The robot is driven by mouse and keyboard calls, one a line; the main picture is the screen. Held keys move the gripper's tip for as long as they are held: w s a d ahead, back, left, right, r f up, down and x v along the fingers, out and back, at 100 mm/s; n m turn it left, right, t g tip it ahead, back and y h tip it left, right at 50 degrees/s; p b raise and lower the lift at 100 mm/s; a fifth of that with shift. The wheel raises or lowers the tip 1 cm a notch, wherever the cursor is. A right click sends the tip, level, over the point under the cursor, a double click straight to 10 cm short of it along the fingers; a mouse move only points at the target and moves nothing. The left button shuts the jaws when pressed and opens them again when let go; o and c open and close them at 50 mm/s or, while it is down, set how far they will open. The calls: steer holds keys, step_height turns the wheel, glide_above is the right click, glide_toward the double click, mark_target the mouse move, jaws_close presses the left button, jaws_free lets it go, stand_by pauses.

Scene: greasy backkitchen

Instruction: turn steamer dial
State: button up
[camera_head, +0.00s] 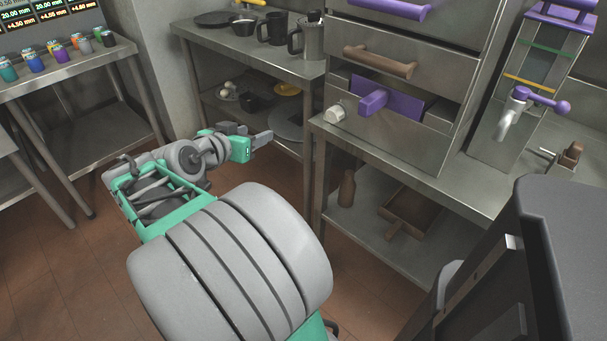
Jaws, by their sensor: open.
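A steel unit with stacked drawers (440,75), which may be the steamer, stands on the right-hand counter. A small cream round piece (336,113) sits at the lower left of its front and looks like a dial; I cannot tell for certain. A purple block with a protruding handle (374,102) is just right of it. My gripper (262,133) is open and empty, left of the cream piece and apart from it, in front of the back-left counter. No marking on the cream piece is readable.
The steel counter (440,180) has a front corner close to my gripper's right. Below are a brown bottle (347,188) and a wooden tray (410,208). A purple-levered dispenser (520,100) stands right. Tiled floor is clear at left.

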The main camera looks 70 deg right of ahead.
steer(key=s+d+f+m+g+h+b, duration=0.2)
steer(key=s+d+f+g+b, duration=0.1)
steer(key=s, duration=0.3)
steer(key=m+g+h+b, duration=0.1)
steer(key=m+g+b, duration=0.1)
steer(key=m+g, duration=0.1)
glide_toward(331, 117)
steer(key=shift+s+d+p, duration=0.25)
steer(key=shift+d+p, duration=0.2)
steer(key=shift+p, duration=0.1)
steer(key=p+x, duration=0.3)
steer(key=x, duration=0.5)
steer(key=shift+s+d+r+p, duration=0.1)
steer(key=shift+p, duration=0.3)
steer(key=shift+c, duration=0.8)
steer(key=c, duration=0.6)
steer(key=m, duration=0.2)
steer(key=shift+m, duration=0.4)
steer(key=m, duration=0.9)
steer(key=shift+m, duration=0.3)
steer(key=m, duration=0.4)
steer(key=shift+m, duration=0.3)
steer(key=o, duration=1)
